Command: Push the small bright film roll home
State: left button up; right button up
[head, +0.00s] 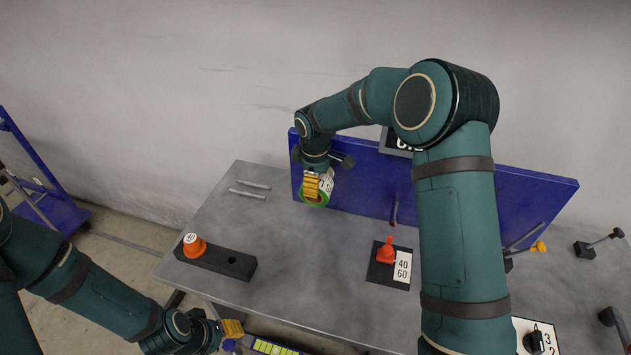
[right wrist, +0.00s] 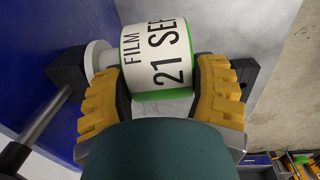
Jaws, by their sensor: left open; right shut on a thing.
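The film roll (head: 324,197) is white with a bright green rim and stands against the blue panel in the head view. In the right wrist view the roll (right wrist: 157,58) reads "FILM 21 SEP". My right gripper (head: 313,187) has its yellow fingers on either side of the roll, shut on it. In the right wrist view a pale flanged spindle (right wrist: 100,60) on a dark block meets the roll's left end; how far the roll sits on it is hidden. My left gripper (head: 231,329) is open near the table's front edge, away from the roll.
The blue panel (head: 540,196) stands along the back of the grey table (head: 290,255). Another orange piece (head: 386,250) stands on a dark plate beside a "40 60" card (head: 402,264). Two metal rods (head: 248,193) lie back left.

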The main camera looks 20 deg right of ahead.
jog(key=shift+w+d+r, duration=0.1)
jog(key=shift+w+d, duration=0.15)
jog(key=shift+w, duration=0.15)
jog(key=o, duration=1.3)
jog(key=shift+o, duration=0.2)
jog(key=shift+d+r, duration=0.1)
jog(key=shift+w+r, duration=0.1)
jog(key=shift+r, duration=0.2)
notch_tip(320, 180, up, 11)
jog(key=s+a, duration=0.1)
jog(key=shift+s, duration=0.15)
jog(key=shift+c, duration=0.3)
